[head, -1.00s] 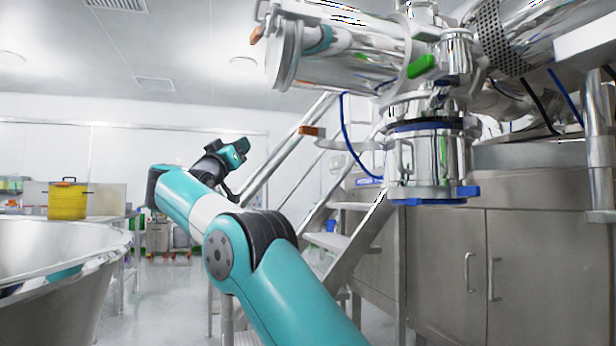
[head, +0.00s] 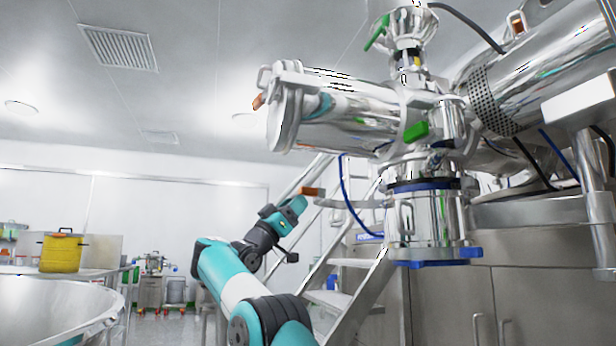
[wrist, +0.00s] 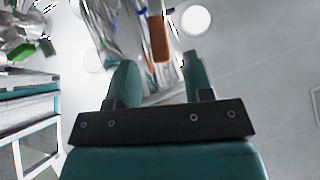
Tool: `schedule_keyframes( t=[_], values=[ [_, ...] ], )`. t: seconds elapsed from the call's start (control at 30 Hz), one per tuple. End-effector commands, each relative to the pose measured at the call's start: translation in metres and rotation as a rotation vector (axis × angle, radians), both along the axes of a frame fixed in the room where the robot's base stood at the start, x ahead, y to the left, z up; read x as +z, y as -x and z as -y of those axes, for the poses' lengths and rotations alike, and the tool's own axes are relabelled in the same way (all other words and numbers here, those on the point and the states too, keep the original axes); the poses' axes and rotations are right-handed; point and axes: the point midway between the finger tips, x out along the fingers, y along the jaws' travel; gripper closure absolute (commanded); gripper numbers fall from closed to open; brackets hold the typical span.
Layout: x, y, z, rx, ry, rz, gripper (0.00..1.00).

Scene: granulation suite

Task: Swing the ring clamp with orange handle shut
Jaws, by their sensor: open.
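The ring clamp (head: 345,203) is a grey curved band swung out to the left of the steel vertical pipe below the green-handled clamp. Its orange handle (head: 311,191) is at the band's free left end. My gripper (head: 299,202) is just below and left of this handle in the head view; its fingers are hard to make out there. In the wrist view my gripper (wrist: 160,62) is open, with two teal fingers apart. The orange handle (wrist: 158,38) shows ahead in the gap between them. I cannot tell whether they touch it.
Another orange handle (head: 258,101) is on the end cover of the horizontal steel cylinder (head: 350,110) above. A green handle (head: 415,131) sits by the pipe. Stairs (head: 350,275) stand behind my arm. A steel bowl (head: 60,305) and yellow pot (head: 61,252) are at left.

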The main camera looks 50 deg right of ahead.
Motion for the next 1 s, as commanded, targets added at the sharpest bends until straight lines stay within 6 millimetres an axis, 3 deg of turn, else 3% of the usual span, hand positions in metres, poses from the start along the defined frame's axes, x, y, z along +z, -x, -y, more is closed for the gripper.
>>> schedule_keyframes(
  t=[0.03,0.2,0.4,0.77,0.97,1.0],
  values=[
    [0.015,0.003,0.007,-0.004,-0.001,-0.002,0.53],
    [0.030,0.007,0.024,-0.001,-0.002,-0.002,0.53],
    [0.040,0.011,0.039,0.000,-0.002,0.001,0.53],
    [0.043,0.012,0.042,0.001,-0.001,0.000,0.53],
    [0.043,0.012,0.042,0.001,-0.001,0.000,0.99],
    [0.043,0.012,0.042,0.001,-0.001,0.000,1.00]
  ],
)
